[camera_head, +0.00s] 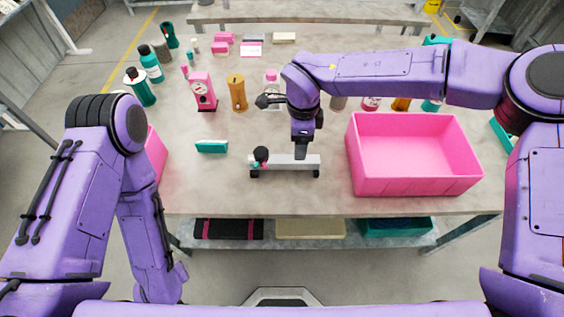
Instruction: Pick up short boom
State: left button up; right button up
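A short grey bar (285,168), which looks like the short boom, lies on the table near its front edge. It has dark feet underneath, and a black knob with a small teal part at its left end. My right gripper (301,153) points down over the right half of the bar, at or just above its top. I cannot tell whether its fingers touch the bar or are open or shut. My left arm hangs down at the left, below the table's front edge. Its gripper fingers cannot be made out.
A pink bin (415,187) stands right of the bar, and part of another pink container (155,152) shows at the left. A teal block (211,146) lies left of the bar.

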aim_at(284, 164)
jog(key=f, duration=0.9)
jog(key=shift+w+d+f, duration=0.1)
jog(key=shift+w+d, duration=0.05)
jog(key=shift+w, duration=0.05)
grip_shut()
